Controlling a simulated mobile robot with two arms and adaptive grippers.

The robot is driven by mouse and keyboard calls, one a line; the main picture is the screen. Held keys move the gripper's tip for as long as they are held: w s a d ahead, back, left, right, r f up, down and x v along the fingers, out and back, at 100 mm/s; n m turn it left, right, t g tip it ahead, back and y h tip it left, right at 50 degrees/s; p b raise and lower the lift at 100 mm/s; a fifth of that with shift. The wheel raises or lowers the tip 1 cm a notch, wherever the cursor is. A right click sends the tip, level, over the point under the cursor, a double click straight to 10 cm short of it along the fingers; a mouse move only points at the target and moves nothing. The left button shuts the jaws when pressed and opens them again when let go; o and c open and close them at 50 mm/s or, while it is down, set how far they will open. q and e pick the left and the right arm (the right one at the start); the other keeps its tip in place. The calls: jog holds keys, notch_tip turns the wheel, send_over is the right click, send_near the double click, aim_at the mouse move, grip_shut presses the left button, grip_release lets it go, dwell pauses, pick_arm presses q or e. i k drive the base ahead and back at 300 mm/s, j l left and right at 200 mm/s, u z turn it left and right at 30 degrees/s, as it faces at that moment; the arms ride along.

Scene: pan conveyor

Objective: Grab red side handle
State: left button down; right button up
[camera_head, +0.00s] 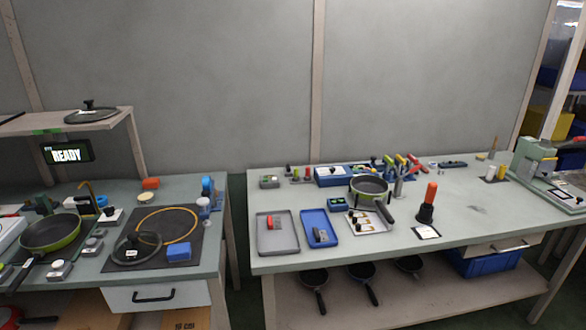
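A small red piece (274,222), which looks like the red side handle, lies in the grey tray (265,246) at the left of the right-hand table. A pale label or patch shows on it, but fine detail is too small to tell. Beside it, a blue tray (333,240) holds a dark and blue piece (320,234). A green pan (370,187) with a dark handle sits raised on a stand to the right of the trays. Neither of my grippers is in view.
An orange-handled tool (427,200) stands upright right of the pan. Colored-handled tools (400,168) stand behind it. A gap separates the tables.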

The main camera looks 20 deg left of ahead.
aim_at(275, 225)
jog(key=i+j+u, duration=0.25)
jog(key=i+j, duration=0.15)
jog(key=j, duration=0.25)
jog(key=i+j+u, duration=0.2)
jog(key=i+j, duration=0.3)
jog(key=k+j, duration=0.05)
jog(key=j, duration=0.05)
